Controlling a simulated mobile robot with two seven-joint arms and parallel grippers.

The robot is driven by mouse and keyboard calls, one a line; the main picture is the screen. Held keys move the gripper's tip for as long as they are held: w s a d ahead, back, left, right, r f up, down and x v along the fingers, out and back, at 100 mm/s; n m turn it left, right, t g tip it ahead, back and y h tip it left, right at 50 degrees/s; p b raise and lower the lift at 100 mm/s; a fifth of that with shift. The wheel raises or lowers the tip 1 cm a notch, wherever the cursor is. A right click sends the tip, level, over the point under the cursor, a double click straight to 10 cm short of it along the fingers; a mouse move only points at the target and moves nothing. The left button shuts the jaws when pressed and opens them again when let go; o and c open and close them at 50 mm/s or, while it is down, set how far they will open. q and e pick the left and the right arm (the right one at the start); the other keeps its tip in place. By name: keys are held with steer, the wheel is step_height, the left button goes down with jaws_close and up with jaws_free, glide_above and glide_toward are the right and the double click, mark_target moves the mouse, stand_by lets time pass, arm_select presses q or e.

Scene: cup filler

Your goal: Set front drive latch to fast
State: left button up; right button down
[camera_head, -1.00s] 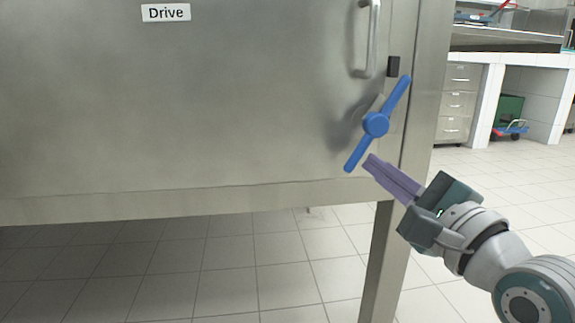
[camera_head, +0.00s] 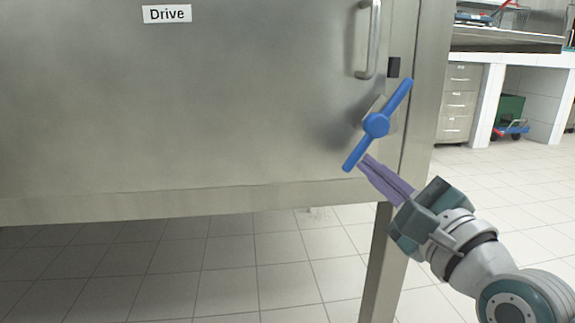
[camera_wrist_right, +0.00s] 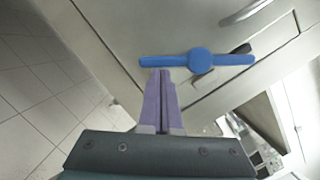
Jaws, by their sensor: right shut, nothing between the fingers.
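The front drive latch (camera_head: 376,125) is a blue two-armed handle with a round hub on the metal door. In the head view it is tilted, its upper arm pointing up right and its lower arm down left. It also shows in the right wrist view (camera_wrist_right: 201,61). My right gripper (camera_head: 364,160) is shut and empty, its purple fingertips at the lower arm of the latch. In the right wrist view the fingertips (camera_wrist_right: 160,74) sit just below the left arm; I cannot tell whether they touch. My left gripper is not in view.
The metal door carries a "Drive" label (camera_head: 167,14) and a vertical bar handle (camera_head: 369,40) above the latch. A small dark block (camera_head: 393,67) is beside it. A cabinet leg (camera_head: 383,265) stands below. Open tiled floor lies to the right.

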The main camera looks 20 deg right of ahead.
mark_target(350, 156)
steer(key=m, duration=0.1)
steer(key=a+m, duration=0.1)
steer(key=m+h, duration=0.1)
steer(key=m, duration=0.1)
steer(key=shift+w+a+r, duration=0.15)
steer(key=shift+a+r, duration=0.1)
steer(key=shift+a, duration=0.05)
steer(key=m+h, duration=0.1)
steer(key=m, duration=0.1)
steer(key=a+r+m, duration=0.1)
steer(key=m, duration=0.2)
steer(key=a+r+m+h+b, duration=0.1)
steer(key=m, duration=0.1)
steer(key=shift+w+m+h, duration=0.25)
steer(key=shift+m+h, duration=0.05)
steer(key=shift+a+r+m, duration=0.15)
steer(key=shift+r+m, duration=0.1)
steer(key=shift+m, duration=0.45)
